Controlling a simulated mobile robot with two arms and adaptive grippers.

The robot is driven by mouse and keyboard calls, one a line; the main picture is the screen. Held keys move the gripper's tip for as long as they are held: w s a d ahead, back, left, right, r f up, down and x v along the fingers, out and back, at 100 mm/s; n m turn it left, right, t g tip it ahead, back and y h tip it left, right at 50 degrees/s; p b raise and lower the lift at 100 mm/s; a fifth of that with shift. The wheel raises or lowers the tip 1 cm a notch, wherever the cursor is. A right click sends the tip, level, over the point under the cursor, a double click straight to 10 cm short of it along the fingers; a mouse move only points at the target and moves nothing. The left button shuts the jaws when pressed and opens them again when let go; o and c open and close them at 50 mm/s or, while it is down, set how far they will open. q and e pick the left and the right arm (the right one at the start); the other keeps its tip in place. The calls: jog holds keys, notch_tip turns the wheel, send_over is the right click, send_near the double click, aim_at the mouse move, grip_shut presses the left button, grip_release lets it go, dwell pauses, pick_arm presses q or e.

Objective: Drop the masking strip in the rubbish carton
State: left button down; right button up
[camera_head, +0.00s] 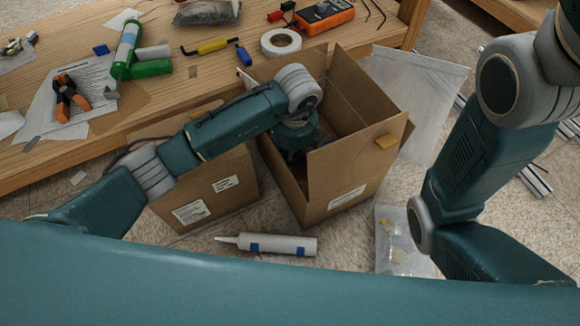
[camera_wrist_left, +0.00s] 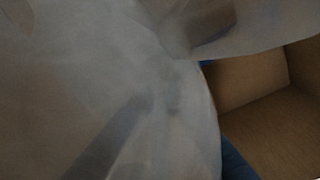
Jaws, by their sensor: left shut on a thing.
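The open rubbish carton (camera_head: 345,168), a tall brown box with raised flaps, stands on the floor against the bench. My left arm reaches over its near left side, and my left gripper (camera_head: 296,153) is down inside the opening, partly hidden by the carton wall. In the left wrist view a pale, translucent sheet (camera_wrist_left: 110,70), which looks like the masking strip, fills most of the picture. My left gripper is shut on it. The brown inside of the carton (camera_wrist_left: 255,85) shows to the right. My right gripper is out of view.
A second brown carton (camera_head: 212,185) stands just left. A white cartridge (camera_head: 275,244) and a clear bag (camera_head: 398,240) lie on the floor. The wooden bench (camera_head: 190,98) behind holds a tape roll (camera_head: 281,42), an orange meter (camera_head: 324,14) and pliers (camera_head: 70,97).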

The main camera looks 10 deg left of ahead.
pick_arm(q)
notch_tip(320, 180, down, 4)
jog(key=b, duration=0.3)
jog(key=shift+f, duration=0.25)
jog(key=shift+r, duration=0.15)
jog(key=shift+f, duration=0.5)
jog(key=c, duration=1.9)
grip_release()
jog(key=shift+o, duration=0.2)
